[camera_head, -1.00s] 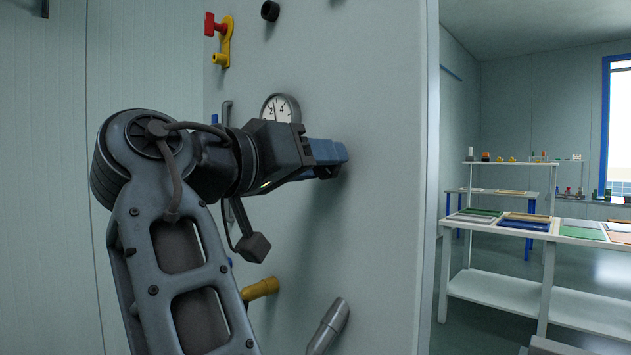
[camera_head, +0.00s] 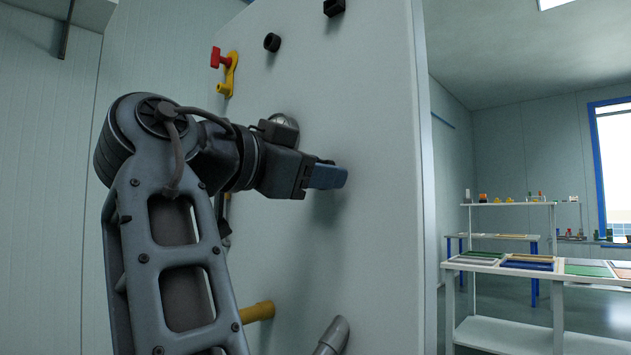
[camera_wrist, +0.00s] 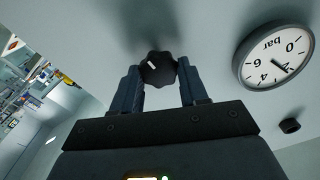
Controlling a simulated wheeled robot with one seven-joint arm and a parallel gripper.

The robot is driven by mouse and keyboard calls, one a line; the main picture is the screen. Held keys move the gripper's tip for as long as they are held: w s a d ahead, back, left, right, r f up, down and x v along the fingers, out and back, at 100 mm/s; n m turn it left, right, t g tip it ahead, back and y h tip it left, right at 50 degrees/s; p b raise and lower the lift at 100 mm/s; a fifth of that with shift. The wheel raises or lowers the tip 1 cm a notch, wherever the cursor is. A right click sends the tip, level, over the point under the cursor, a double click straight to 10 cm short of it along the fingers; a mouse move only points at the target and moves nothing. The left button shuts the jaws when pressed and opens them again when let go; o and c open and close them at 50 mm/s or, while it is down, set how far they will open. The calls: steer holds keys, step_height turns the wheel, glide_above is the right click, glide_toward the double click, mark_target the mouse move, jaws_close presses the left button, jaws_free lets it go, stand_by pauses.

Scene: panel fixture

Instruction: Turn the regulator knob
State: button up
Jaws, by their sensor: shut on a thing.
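The regulator knob (camera_wrist: 160,69) is black and lobed with a white mark; it sticks out of the pale panel (camera_head: 375,120). In the wrist view it sits between the fingertips of my gripper (camera_wrist: 158,82). My gripper is shut on the knob, one blue finger on each side. In the head view my gripper (camera_head: 327,176) is at the panel face and hides most or all of the knob. A round pressure gauge marked in bar (camera_wrist: 275,57) is beside the knob. Its needle points near the 2 position. In the head view the gauge (camera_head: 286,123) is partly covered by my arm.
A red and yellow valve handle (camera_head: 224,72) and black knobs (camera_head: 272,42) are higher on the panel. A yellow fitting (camera_head: 259,311) and a grey cylindrical handle (camera_head: 332,336) stick out below my arm. Shelves with trays (camera_head: 527,262) stand to the right, beyond the panel edge.

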steer(key=shift+f+m, duration=0.2)
steer(key=shift+m, duration=0.3)
steer(key=o, duration=1.1)
steer(key=shift+r, duration=0.15)
steer(key=shift+c, duration=0.2)
